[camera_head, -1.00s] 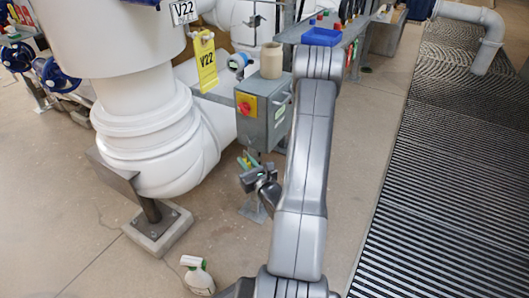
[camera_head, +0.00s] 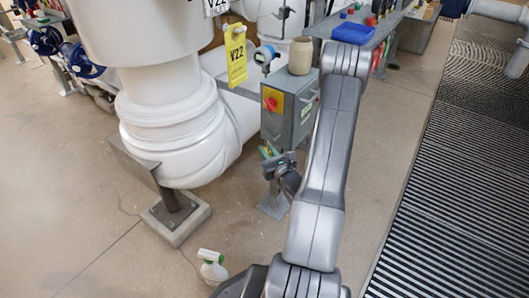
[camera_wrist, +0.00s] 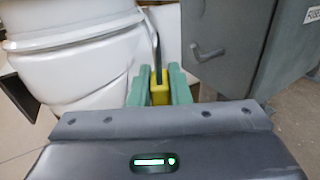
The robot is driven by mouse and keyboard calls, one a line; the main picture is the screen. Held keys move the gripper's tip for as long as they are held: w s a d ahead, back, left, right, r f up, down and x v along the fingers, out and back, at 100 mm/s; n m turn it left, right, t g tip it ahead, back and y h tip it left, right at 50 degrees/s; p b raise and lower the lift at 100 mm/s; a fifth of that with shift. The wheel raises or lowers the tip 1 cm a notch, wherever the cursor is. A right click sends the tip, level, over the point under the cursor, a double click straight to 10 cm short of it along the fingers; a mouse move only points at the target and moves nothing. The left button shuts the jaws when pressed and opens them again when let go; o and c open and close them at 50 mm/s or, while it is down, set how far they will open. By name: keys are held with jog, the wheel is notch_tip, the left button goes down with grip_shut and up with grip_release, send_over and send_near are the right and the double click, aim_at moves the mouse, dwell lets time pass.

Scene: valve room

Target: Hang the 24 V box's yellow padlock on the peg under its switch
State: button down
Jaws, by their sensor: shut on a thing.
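The grey switch box (camera_head: 299,126) stands on a post, with a red knob on a yellow plate as its switch (camera_head: 272,101). My gripper (camera_head: 270,154) is just below and left of its front. In the wrist view my green jaws (camera_wrist: 160,90) are shut on the yellow padlock (camera_wrist: 159,90). Its grey shackle (camera_wrist: 154,42) points up above the jaws. A bent grey peg (camera_wrist: 207,52) sticks out of the box face, to the right of the shackle and apart from it. The box's label is cut off in the wrist view, so I cannot read its voltage.
A beige cup-like container (camera_head: 300,57) stands on the box. A blue tray (camera_head: 353,33) sits on the bench behind. A spray bottle (camera_head: 212,268) stands on open floor.

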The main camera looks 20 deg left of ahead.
jog(key=w, duration=0.1)
jog(key=w+d, duration=0.1)
jog(key=w, duration=0.1)
jog(key=w+d, duration=0.1)
jog(key=w, duration=0.1)
jog(key=shift+w+f+p, duration=0.15)
jog(key=shift+f+p, duration=0.15)
jog(key=shift+f, duration=0.1)
jog(key=shift+f+b, duration=0.85)
jog(key=shift+f, duration=0.05)
jog(key=shift+w+d, duration=0.1)
jog(key=c, duration=1.4)
grip_release()
